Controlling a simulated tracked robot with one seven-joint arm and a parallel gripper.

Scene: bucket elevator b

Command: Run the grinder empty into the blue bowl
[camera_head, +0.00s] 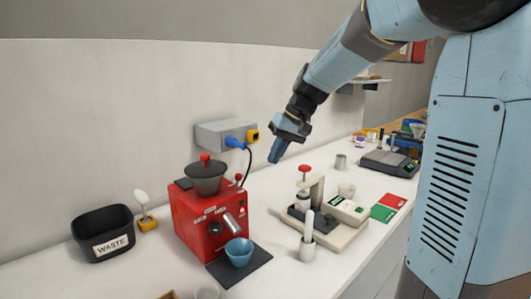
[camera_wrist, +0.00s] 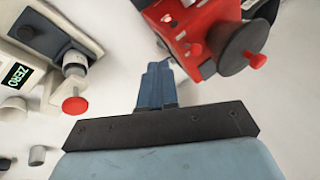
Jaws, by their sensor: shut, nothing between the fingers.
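The red grinder (camera_head: 196,222) stands on the white counter, with a grey hopper (camera_head: 206,180) on top and its lid with a red knob in place. A small red-tipped lever shows at its right top. The blue bowl (camera_head: 239,251) sits on a dark mat (camera_head: 243,266) under the grinder's metal spout. My gripper (camera_head: 277,155) is shut and empty, above the counter to the right of the grinder. In the wrist view my gripper (camera_wrist: 158,72) points toward the counter, with the red grinder (camera_wrist: 190,30) beyond it at upper right. The bowl's inside is too small to judge.
A black WASTE bin (camera_head: 103,233) stands left of the grinder. A press-like device with a red knob (camera_head: 305,170) and a grey cup with a white handle (camera_head: 307,248) stand to the right.

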